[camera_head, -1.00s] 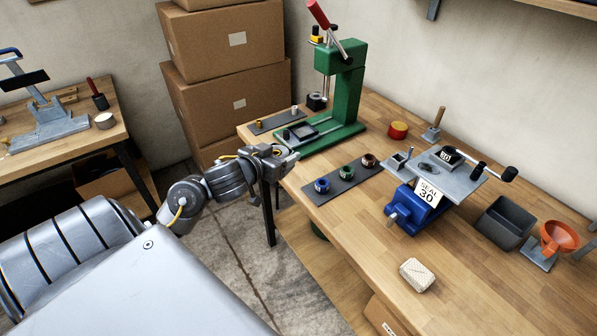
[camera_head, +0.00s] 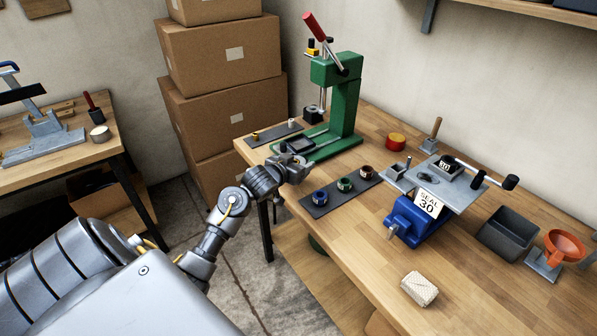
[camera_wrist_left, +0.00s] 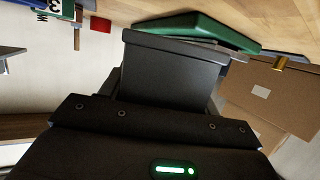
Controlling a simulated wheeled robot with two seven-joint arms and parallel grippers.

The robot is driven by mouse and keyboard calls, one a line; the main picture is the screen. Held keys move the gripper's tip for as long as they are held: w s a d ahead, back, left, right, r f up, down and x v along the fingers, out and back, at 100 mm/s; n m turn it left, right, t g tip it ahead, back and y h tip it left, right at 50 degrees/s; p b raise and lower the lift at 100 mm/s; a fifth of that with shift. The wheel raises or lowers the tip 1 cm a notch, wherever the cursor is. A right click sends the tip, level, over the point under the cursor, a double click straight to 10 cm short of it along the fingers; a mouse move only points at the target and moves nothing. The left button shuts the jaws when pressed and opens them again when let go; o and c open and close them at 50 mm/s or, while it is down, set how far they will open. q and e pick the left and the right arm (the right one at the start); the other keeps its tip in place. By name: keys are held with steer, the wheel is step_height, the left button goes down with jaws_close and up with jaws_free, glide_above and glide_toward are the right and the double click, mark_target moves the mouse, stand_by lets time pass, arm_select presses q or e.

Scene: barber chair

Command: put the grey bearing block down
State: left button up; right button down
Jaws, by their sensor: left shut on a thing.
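My left gripper (camera_head: 300,170) reaches over the left edge of the workbench, just in front of the green press (camera_head: 342,100). It is shut on the grey bearing block, which is small and partly covered by the jaws in the head view. I cannot tell whether the block touches anything below. My right gripper is not in view.
A dark mat with several coloured rings (camera_head: 344,185) lies right of the gripper. A dark strip (camera_head: 270,136) lies behind it. A blue vise (camera_head: 410,222) with a SEAL 30 card, a grey bin (camera_head: 507,235) and a wrapped bundle (camera_head: 419,289) stand further right.

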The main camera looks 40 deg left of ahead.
arm_select(q)
steer(key=shift+w+a+f, duration=0.1)
steer(key=shift+w+f, duration=0.35)
steer(key=shift+f+p, duration=0.35)
steer(key=shift+f, duration=1.1)
steer(key=o, duration=1.2)
steer(key=shift+f, duration=0.25)
steer(key=o, duration=0.5)
steer(key=shift+s+r, duration=0.1)
steer(key=shift+r, duration=0.1)
steer(key=v, duration=1.2)
steer(key=shift+b, duration=0.3)
